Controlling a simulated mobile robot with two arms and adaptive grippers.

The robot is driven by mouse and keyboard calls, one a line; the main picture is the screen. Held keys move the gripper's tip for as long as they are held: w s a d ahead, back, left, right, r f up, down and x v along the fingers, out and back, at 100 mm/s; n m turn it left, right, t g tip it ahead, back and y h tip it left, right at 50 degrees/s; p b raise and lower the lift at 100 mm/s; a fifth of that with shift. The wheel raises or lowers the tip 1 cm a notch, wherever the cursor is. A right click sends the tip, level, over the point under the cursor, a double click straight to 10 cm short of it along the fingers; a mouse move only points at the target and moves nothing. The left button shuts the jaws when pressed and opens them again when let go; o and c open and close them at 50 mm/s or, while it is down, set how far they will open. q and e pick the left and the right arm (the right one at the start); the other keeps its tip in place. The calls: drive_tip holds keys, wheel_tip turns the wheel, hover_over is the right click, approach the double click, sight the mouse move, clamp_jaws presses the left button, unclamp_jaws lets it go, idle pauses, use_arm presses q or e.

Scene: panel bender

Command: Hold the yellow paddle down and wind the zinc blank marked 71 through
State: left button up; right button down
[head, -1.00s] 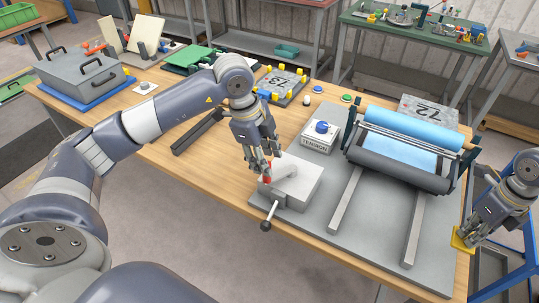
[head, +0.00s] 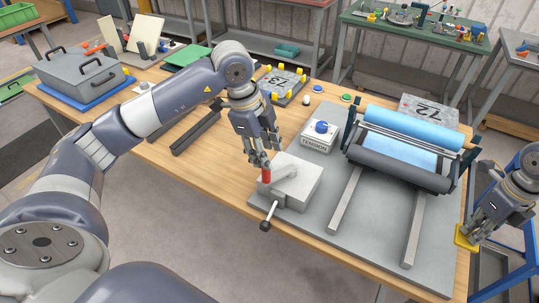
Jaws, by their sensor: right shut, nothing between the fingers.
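The yellow paddle (head: 463,240) is at the bench's right front edge. My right gripper (head: 474,238) is shut and empty, its fingertips at the paddle, apparently touching it. My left gripper (head: 262,163) is just above the upright red handle (head: 266,176) of the crank on the grey gearbox (head: 300,193). Most of the red handle shows below its fingers; whether they are open or shut is unclear. The bender has a blue upper roller (head: 407,128), a dark front roller (head: 395,170) and a light blue surface between them. I see no number 71.
A plate marked 72 (head: 437,107) lies behind the rollers, and one marked 73 (head: 279,82) lies back left. The white TENSION box (head: 318,139) with a blue knob stands behind the gearbox. A black-knobbed lever (head: 266,224) sticks out in front. A grey lidded box (head: 80,72) stands far left.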

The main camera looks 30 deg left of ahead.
wheel_tip(320, 180, up, 8)
drive_tip(key=shift+f, duration=0.25)
idle(0.8)
idle(0.4)
